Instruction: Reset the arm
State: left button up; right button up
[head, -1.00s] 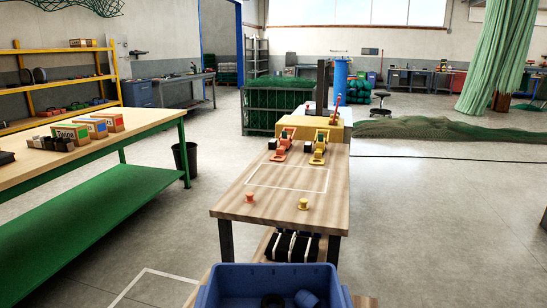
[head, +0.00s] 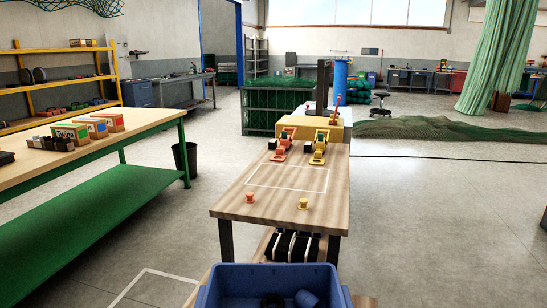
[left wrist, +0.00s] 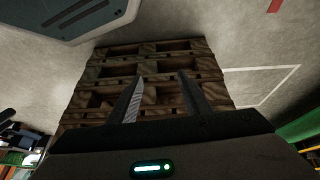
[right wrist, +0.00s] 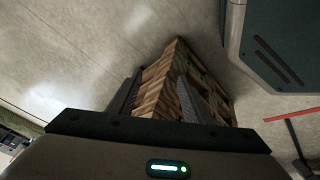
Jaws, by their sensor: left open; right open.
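Neither arm shows in the head view. In the left wrist view my left gripper (left wrist: 158,95) is open and empty, with its two fingers apart above a wooden pallet (left wrist: 150,62) on the floor. In the right wrist view my right gripper (right wrist: 160,95) is open, with its fingers apart. Part of the wooden pallet (right wrist: 178,75) shows between and beyond them, and I see nothing held.
A blue bin (head: 235,285) stands close in front. Beyond it a wooden table (head: 280,207) carries a red peg (head: 250,198), a yellow peg (head: 303,204) and two clamp-like tools. A green workbench (head: 90,140) stands at left. The floor at right is clear.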

jog(key=a+m+y, duration=0.2)
jog(key=a+m, duration=0.1)
jog(key=a, duration=0.7)
pick_arm(q)
notch_tip(320, 180, down, 17)
jog(key=a+p, duration=0.1)
jog(key=p, duration=1.2)
jog(key=shift+s+r, duration=0.15)
jog(key=shift+s, duration=0.1)
pick_arm(e)
notch_tip(320, 180, down, 16)
jog(key=shift+s+d+f+n+t+h, duration=0.15)
jog(key=shift+d+f+n+t+h, duration=0.1)
jog(key=shift+d+n+t+h, duration=0.1)
